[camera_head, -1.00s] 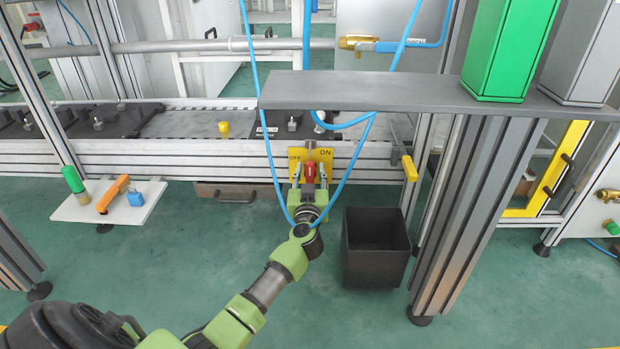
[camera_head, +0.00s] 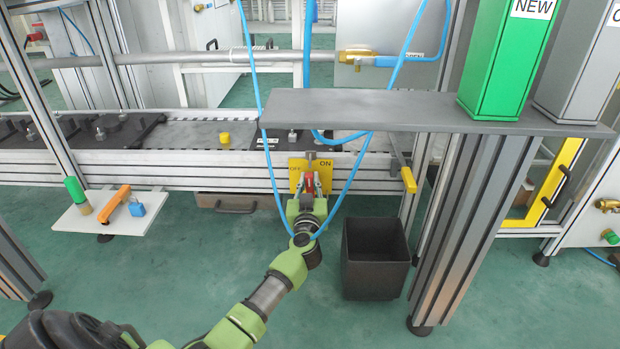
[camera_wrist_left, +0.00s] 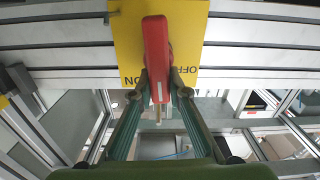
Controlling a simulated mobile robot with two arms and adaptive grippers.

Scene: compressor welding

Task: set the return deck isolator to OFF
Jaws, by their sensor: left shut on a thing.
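The isolator is a yellow plate (camera_head: 297,171) marked OFF on the left and ON on the right, fixed to the front rail of the deck. Its red handle (camera_head: 310,184) stands near upright and partly covers the labels' gap. My left gripper (camera_head: 309,187) is shut on the handle, with one finger on each side in the wrist view (camera_wrist_left: 160,95). My right gripper is out of view.
A blue hose (camera_head: 271,150) hangs in a loop around my left wrist. A black bin (camera_head: 375,278) stands right of it. A grey shelf (camera_head: 370,108) on posts carries a green box (camera_head: 507,60).

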